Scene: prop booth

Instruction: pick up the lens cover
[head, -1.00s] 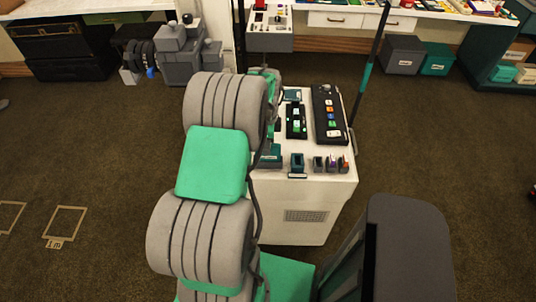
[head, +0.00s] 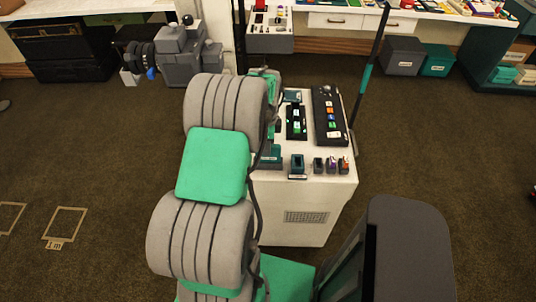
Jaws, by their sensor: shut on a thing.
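I cannot make out the lens cover in the head view. My own arm's thick grey and green links rise through the middle of the picture and cover the left part of the white cabinet (head: 292,232). My gripper is hidden behind these links, around the cabinet's left side, so its fingers and anything between them do not show. On the cabinet top are a black panel with coloured buttons (head: 329,114), a smaller black device with green lights (head: 296,122), a teal holder (head: 297,163) and several small dark blocks in a row by the front edge.
A tall dark pole with a teal grip (head: 366,76) stands at the cabinet's right. Grey machinery (head: 180,62) is at the back left. A grey bin (head: 403,55) and a teal bin (head: 438,60) sit under the back bench.

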